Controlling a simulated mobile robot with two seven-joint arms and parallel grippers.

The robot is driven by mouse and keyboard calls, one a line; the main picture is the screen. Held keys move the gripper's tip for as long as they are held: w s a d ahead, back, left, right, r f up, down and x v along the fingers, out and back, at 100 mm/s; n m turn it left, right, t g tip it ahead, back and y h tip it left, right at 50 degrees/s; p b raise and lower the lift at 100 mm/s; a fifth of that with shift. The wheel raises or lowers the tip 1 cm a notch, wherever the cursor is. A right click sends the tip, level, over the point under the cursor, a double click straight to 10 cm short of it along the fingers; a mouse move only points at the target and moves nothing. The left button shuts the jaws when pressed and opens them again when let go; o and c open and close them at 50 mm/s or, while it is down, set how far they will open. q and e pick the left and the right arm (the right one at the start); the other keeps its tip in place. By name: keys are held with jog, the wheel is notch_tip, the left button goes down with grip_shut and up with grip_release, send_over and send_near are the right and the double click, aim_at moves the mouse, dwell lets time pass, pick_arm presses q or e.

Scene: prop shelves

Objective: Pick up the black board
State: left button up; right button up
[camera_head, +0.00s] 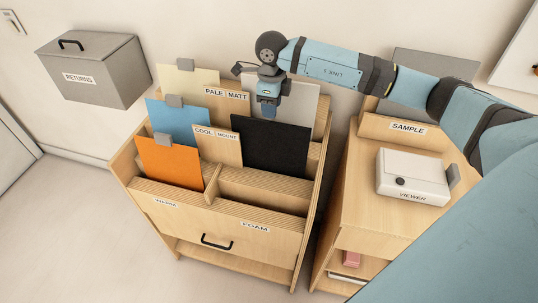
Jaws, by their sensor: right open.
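The black board (270,149) stands upright in the right-hand slot of the wooden rack (262,190), leaning slightly back. Its lower edge is hidden behind the rack's divider. My right gripper (267,108) points down just above the black board's top edge, left of its middle. It is open and nothing shows between its fingers. The fingertips are small here, and I cannot tell whether they touch the board. My left gripper is not in view.
A pale grey board (300,103) stands behind the black one. Orange (170,162), blue (178,125) and cream (188,81) boards stand at the left. A viewer box (411,178) sits on the right cabinet. A returns box (95,70) hangs at the back left.

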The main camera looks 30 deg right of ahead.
aim_at(270, 126)
jog(key=f, duration=0.4)
jog(key=f+p, duration=0.1)
jog(key=f, duration=0.3)
jog(key=shift+w+a, duration=0.15)
jog(key=shift+a, duration=0.05)
jog(key=shift+r, duration=0.1)
grip_shut()
